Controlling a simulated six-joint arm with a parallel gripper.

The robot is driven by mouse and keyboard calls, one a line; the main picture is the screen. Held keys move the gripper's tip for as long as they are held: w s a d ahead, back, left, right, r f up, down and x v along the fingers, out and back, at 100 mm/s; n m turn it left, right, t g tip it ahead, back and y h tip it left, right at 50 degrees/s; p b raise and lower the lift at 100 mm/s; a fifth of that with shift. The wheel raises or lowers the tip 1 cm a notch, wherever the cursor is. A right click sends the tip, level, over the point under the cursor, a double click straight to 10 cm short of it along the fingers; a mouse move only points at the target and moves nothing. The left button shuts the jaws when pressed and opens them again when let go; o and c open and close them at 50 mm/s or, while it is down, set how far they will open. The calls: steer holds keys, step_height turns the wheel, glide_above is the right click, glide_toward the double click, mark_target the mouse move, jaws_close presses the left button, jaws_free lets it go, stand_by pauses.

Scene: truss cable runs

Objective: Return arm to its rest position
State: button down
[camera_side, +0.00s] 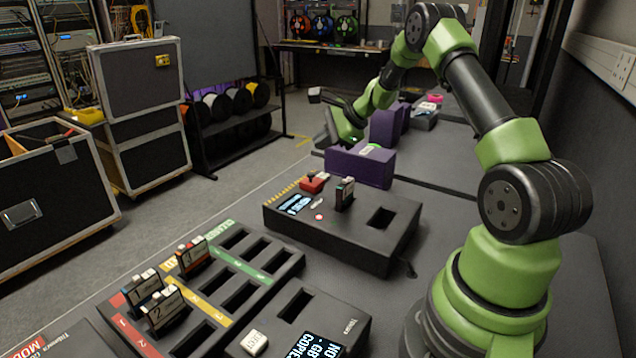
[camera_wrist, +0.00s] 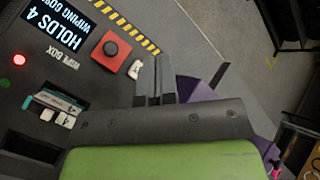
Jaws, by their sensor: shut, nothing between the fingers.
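My gripper (camera_side: 324,138) hangs at the far end of my green arm, beyond the wipe box and near the purple block. In the wrist view my gripper (camera_wrist: 155,68) has its two grey fingers together and empty. The fingertips appear beside the red button (camera_wrist: 111,49) in that picture, but the side view shows the gripper apart from the box. The wipe box (camera_side: 330,250) carries a cartridge (camera_side: 345,193) standing in one slot; its other slot looks empty. The cartridge's label (camera_wrist: 67,120) reads 4, and the box's screen (camera_wrist: 58,25) begins "HOLDS 4". A red light is lit.
Cartridges 1 (camera_side: 142,288), 2 (camera_side: 163,308) and a red-marked one (camera_side: 193,256) stand in the slotted rack (camera_side: 240,262). A black box with a screen (camera_side: 322,346) is in front. The purple blocks (camera_side: 360,168) stand close to my gripper. Cases stand on the floor at left.

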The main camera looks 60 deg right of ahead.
steer(key=s+a+r+n+g+y, duration=0.1)
steer(key=s+a+r+n, duration=0.3)
steer(key=a+r, duration=0.45)
steer(key=s+a+r+n+g, duration=0.1)
steer(key=a+r+n, duration=0.55)
steer(key=a, duration=0.25)
steer(key=s+a+r+n, duration=0.1)
steer(key=s+a+n, duration=0.3)
steer(key=s, duration=0.5)
steer(key=s+a+r+n+h, duration=0.1)
steer(key=s+a+n, duration=0.4)
steer(key=s, duration=0.5)
steer(key=shift+s+n, duration=0.15)
steer(key=shift+n, duration=0.4)
stand_by(0.5)
